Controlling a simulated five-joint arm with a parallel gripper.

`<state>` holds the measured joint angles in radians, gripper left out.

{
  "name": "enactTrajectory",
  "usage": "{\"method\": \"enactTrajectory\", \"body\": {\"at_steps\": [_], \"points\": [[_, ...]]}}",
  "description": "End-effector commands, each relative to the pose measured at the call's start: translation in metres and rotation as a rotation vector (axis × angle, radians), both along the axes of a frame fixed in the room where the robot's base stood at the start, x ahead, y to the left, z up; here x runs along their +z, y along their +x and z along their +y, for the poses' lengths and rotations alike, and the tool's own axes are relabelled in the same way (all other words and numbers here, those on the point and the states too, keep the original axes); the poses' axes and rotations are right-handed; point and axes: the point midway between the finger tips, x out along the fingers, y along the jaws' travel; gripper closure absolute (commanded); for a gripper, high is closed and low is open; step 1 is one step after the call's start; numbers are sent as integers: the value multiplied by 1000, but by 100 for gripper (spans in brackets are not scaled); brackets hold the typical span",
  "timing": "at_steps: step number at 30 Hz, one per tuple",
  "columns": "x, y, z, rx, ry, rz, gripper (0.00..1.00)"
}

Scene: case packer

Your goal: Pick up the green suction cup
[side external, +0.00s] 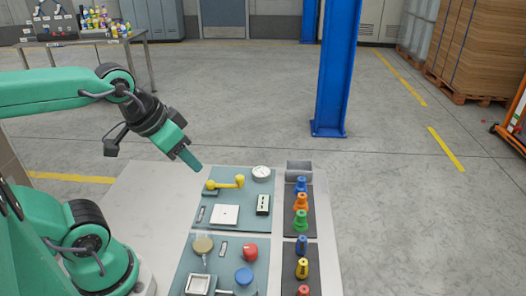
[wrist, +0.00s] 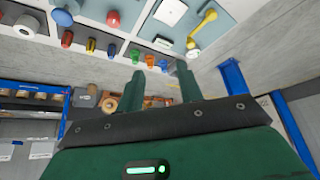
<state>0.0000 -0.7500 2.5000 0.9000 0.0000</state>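The green suction cup (side external: 301,220) stands upright in a row of coloured cups on a dark strip at the right of the table. It stands between an orange cup and a blue cup. In the wrist view the green cup (wrist: 135,54) is small, just beyond the left fingertip. My gripper (side external: 190,161) is up in the air, left of the panels and well away from the cup. In the wrist view my gripper (wrist: 161,72) has its two fingers apart with nothing between them.
Orange (side external: 300,201), blue (side external: 302,245) and yellow (side external: 302,268) cups stand close to the green one. A grey block (side external: 299,168) is at the strip's far end. Panels hold a yellow handle (side external: 226,183), a gauge (side external: 261,173) and a red knob (side external: 250,252). A blue post (side external: 337,75) rises behind.

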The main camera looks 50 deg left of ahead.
Motion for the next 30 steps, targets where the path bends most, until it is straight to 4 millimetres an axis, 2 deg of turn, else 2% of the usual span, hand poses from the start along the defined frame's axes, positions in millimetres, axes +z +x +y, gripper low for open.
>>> {"method": "enactTrajectory", "body": {"at_steps": [2,4,17,23,30], "points": [[0,0,0,0,0,0,64],[0,0,0,0,0,0,53],[1,3,-1,3,-4,7,53],[3,18,-5,17,-18,40,53],[2,52,-15,48,-45,110,53]]}}
